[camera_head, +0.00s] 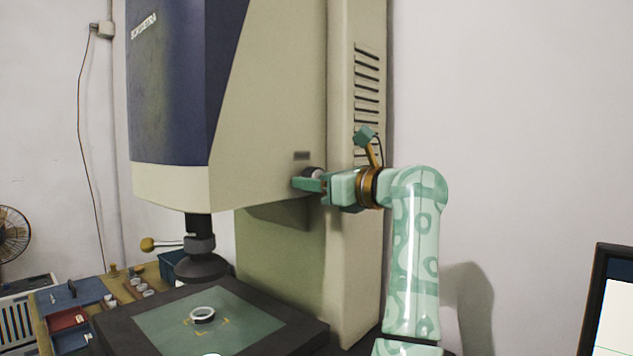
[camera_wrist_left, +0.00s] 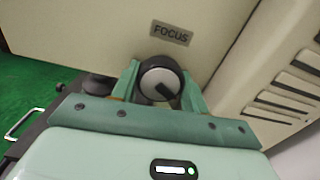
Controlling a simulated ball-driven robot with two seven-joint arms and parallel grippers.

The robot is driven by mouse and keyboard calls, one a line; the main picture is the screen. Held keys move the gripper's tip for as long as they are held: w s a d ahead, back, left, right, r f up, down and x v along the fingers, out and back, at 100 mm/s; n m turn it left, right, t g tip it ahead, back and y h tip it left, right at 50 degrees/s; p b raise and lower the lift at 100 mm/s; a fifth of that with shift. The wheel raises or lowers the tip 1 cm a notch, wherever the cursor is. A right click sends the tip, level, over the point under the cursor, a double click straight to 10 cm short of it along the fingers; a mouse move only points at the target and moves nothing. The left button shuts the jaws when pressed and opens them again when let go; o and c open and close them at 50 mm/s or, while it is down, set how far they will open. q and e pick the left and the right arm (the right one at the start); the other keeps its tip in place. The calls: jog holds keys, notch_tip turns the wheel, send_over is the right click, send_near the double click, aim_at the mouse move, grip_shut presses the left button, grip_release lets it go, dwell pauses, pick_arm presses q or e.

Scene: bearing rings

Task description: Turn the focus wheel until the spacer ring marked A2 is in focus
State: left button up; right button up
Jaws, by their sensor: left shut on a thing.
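The focus wheel (camera_head: 313,172) is a dark and pale knob on the side of the beige measuring machine. In the left wrist view the wheel (camera_wrist_left: 152,82) sits under the FOCUS label, its dark pointer mark slanting to the lower right. My left gripper (camera_head: 309,183) is shut on the wheel, a green finger on either side of it; the fingers also show in the left wrist view (camera_wrist_left: 160,85). A pale spacer ring (camera_head: 203,315) lies on the glass stage under the lens. I cannot read any marking on it. My right gripper is not in view.
The lens (camera_head: 200,262) hangs above the stage (camera_head: 262,322). A wooden bench (camera_head: 118,290) with small rings and bins stands at the left. Part of a screen (camera_head: 612,300) shows at the right edge; its picture is mostly cut off.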

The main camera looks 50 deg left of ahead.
pick_arm(q)
jog(key=shift+n, duration=2.5)
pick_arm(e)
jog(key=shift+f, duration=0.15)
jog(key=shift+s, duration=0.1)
pick_arm(q)
jog(key=o, duration=1)
jog(key=shift+w+d+p, duration=0.3)
jog(key=shift+d+p, duration=0.15)
jog(key=shift+d, duration=2.25)
jog(key=shift+w+d+p, duration=0.35)
jog(key=shift+d+p, duration=0.1)
jog(key=shift+d, duration=2.3)
jog(key=shift+w+d+p, duration=0.3)
jog(key=shift+d+p, duration=0.15)
jog(key=shift+d, duration=2.25)
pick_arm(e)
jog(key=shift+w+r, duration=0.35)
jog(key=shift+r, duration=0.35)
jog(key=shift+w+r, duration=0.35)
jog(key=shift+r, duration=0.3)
